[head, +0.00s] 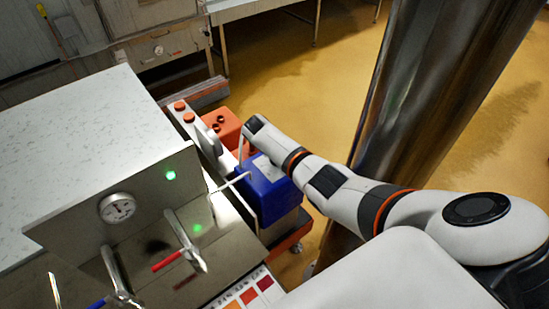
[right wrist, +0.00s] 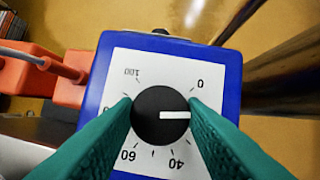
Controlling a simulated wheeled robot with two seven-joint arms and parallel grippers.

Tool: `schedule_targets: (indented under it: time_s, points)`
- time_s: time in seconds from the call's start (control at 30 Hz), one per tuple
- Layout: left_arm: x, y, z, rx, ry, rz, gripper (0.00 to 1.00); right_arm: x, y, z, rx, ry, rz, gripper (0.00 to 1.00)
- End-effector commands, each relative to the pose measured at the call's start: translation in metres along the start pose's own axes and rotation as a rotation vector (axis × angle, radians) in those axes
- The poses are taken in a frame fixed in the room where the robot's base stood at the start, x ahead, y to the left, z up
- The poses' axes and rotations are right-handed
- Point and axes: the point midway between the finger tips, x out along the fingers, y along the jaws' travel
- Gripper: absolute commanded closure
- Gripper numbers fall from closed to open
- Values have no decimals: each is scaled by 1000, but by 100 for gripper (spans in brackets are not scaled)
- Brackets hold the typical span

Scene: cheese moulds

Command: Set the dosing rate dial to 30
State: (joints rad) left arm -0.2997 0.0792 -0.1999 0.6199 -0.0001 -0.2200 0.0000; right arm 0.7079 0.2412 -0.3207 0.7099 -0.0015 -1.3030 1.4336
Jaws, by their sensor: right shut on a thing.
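The blue dosing box (head: 268,190) stands beside the steel vat in the head view. Its white scale face (right wrist: 150,62) fills the middle of the right wrist view. The round black dial (right wrist: 150,128) has a white pointer (right wrist: 175,115) aimed to the picture's right, between the 0 and 40 numerals. The numeral nearest the pointer is hidden by a finger. My right gripper (right wrist: 160,108) is shut on the dial, one green finger at each side. In the head view the dial and fingers cannot be made out. My left gripper is not in view.
Orange-red containers (head: 222,127) stand just behind the blue box. The steel vat front with a gauge (head: 117,208) and valve handles (head: 186,242) is at left. A shiny steel column (head: 425,90) rises at right. Yellow floor (head: 300,65) lies open behind.

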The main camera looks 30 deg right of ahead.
Motion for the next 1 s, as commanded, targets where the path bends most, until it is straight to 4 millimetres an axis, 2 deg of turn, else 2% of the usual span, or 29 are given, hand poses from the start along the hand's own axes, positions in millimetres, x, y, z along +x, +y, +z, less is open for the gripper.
schedule_targets:
  time_s: [0.6,1.0]
  points:
    - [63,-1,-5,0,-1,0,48,5,4,0,519,0,-212,85]
    - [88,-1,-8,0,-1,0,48,3,4,1,703,-1,-291,85]
